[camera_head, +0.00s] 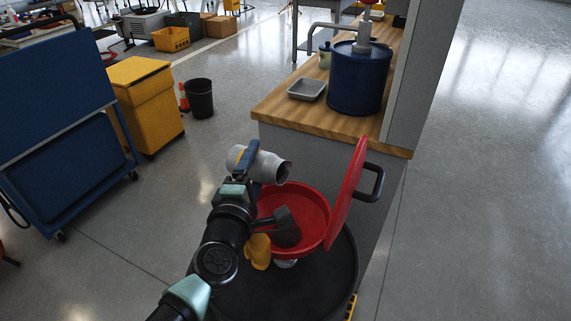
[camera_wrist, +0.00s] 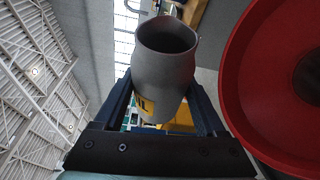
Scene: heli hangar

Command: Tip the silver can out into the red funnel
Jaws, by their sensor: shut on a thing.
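My gripper (camera_head: 244,160) is shut on the silver can (camera_head: 270,167). The can lies nearly on its side in the head view, its mouth end pointing right. In the wrist view the can (camera_wrist: 165,65) sits between both fingers, with its dark open mouth facing the camera and a yellow label lower down. The red funnel (camera_head: 312,208) is a wide bowl on a black drum. Its red lid (camera_head: 345,195) stands open at the right. The can is above the funnel's far left rim. The funnel (camera_wrist: 250,90) is also at the right of the wrist view. No contents show coming out.
The black drum top (camera_head: 290,295) is below the funnel. A wooden bench (camera_head: 280,107) behind carries a grey tray (camera_head: 306,89) and a blue canister (camera_head: 358,80). A yellow cabinet (camera_head: 145,100), black bin (camera_head: 199,98) and blue cart (camera_head: 60,130) stand left. Floor between is clear.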

